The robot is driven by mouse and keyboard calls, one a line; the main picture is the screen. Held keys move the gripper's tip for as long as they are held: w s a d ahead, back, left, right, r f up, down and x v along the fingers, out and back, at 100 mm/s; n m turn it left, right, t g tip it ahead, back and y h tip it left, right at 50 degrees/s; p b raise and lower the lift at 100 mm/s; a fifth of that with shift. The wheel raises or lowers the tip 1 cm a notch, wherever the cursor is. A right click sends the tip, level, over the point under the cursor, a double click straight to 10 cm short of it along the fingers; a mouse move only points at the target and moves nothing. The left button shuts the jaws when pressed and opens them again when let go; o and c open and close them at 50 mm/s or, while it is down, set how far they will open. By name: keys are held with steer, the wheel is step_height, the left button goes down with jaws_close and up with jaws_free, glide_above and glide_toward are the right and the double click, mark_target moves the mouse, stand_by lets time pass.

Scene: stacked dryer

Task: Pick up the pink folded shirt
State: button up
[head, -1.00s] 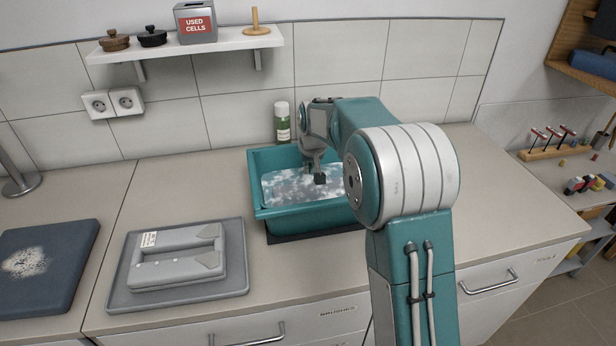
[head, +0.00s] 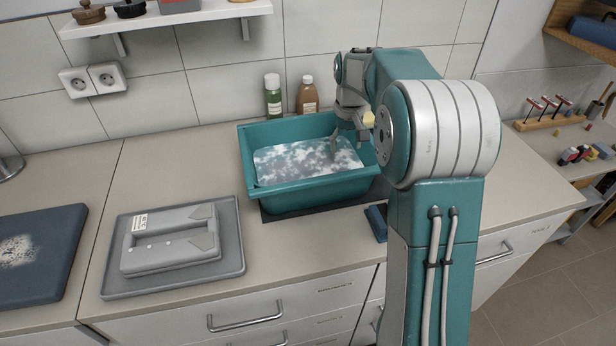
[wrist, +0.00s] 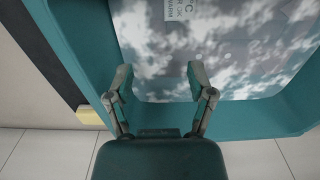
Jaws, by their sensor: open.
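No pink folded shirt shows in either view. My gripper (head: 347,141) is over the back right part of a teal basin (head: 315,190) of foamy water in the head view. In the wrist view, my gripper (wrist: 158,76) has its two fingers spread apart with nothing between them. The basin wall (wrist: 75,60) and the cloudy water (wrist: 240,55) lie below it. A white label (wrist: 182,10) with dark print, partly cut off, shows through the water on a greyish shape I cannot make out.
A grey device on a tray (head: 232,262) and a dark blue board (head: 62,290) lie left of the basin. Green (head: 273,97) and brown (head: 308,96) bottles stand behind it. A yellow block (wrist: 90,115) is beside the basin. A blue item (head: 377,222) is partly hidden by my arm.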

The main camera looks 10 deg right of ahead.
mark_target(343, 167)
step_height(343, 167, down, 2)
steer(key=shift+f, duration=0.1)
step_height(343, 167, down, 5)
steer(key=shift+d+f, duration=0.1)
steer(key=shift+f, duration=0.05)
jaws_close()
steer(key=shift+w, duration=0.1)
